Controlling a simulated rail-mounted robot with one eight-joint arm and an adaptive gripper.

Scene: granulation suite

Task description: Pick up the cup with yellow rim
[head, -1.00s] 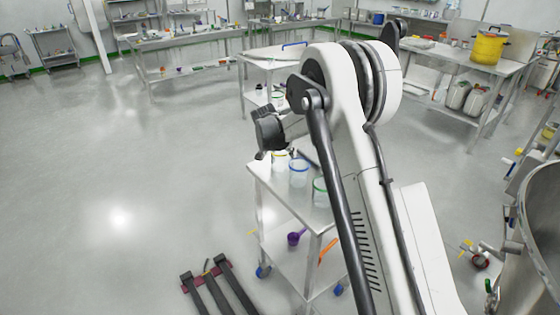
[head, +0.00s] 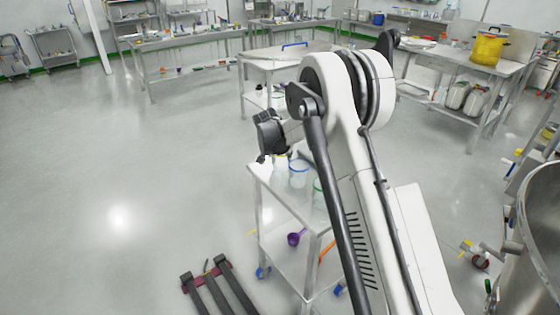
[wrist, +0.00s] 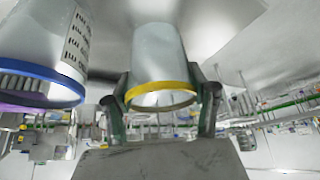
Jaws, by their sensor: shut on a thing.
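The clear cup with the yellow rim (wrist: 160,60) is between the two fingers of my gripper (wrist: 165,100) in the wrist view, which shows it rim-down. The fingers are shut on it near the rim, one on each side. In the head view this cup (head: 280,167) is at the far left corner of a metal trolley, partly hidden by my gripper (head: 266,158). Whether its base touches the trolley top cannot be told. A blue-rimmed cup (wrist: 35,55) stands close beside it, also in the head view (head: 298,174).
The trolley (head: 275,185) also bears a green-rimmed cup (head: 318,197), partly behind my arm. A purple scoop (head: 293,239) is on its lower shelf. Another metal table (head: 270,62) stands behind. Open floor lies to the left.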

